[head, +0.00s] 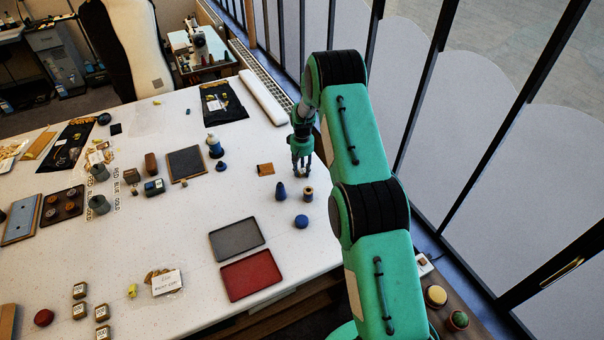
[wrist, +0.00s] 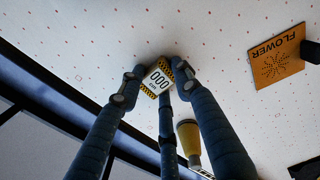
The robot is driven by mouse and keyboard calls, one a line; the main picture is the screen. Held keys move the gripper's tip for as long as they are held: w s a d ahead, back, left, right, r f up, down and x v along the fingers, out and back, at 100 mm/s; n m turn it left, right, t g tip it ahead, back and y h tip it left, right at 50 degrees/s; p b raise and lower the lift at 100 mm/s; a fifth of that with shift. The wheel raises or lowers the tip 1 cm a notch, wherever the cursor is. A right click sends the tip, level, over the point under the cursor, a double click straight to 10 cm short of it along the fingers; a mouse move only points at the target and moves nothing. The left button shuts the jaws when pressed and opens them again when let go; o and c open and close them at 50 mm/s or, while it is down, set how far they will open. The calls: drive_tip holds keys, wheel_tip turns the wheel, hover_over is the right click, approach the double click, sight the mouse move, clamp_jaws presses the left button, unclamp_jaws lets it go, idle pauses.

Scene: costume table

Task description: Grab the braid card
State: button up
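A small card or block (wrist: 158,78) with a white label reading 000 and a yellow-and-black patterned edge sits between my fingertips in the wrist view. The smaller print under the 000 is too small to read, so I cannot confirm that it is the braid card. My three-fingered gripper (wrist: 160,72) is closed in around it, with fingertips against its sides. In the head view my gripper (head: 301,168) points down near the table's right edge, where the piece is mostly hidden. I cannot tell whether it touches the table.
An orange FLOWER card (wrist: 277,55) lies beside my gripper. A thread spool (head: 308,193), a dark blue cone (head: 281,191) and a blue round piece (head: 301,221) stand close by. Grey (head: 236,238) and red (head: 254,273) trays lie nearer the front. Several 000-labelled blocks (head: 79,290) stand front left.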

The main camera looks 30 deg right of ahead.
sight(302, 171)
drive_tip(key=shift+r, duration=0.15)
wheel_tip(302, 171, up, 10)
drive_tip(key=b, duration=0.1)
idle(0.8)
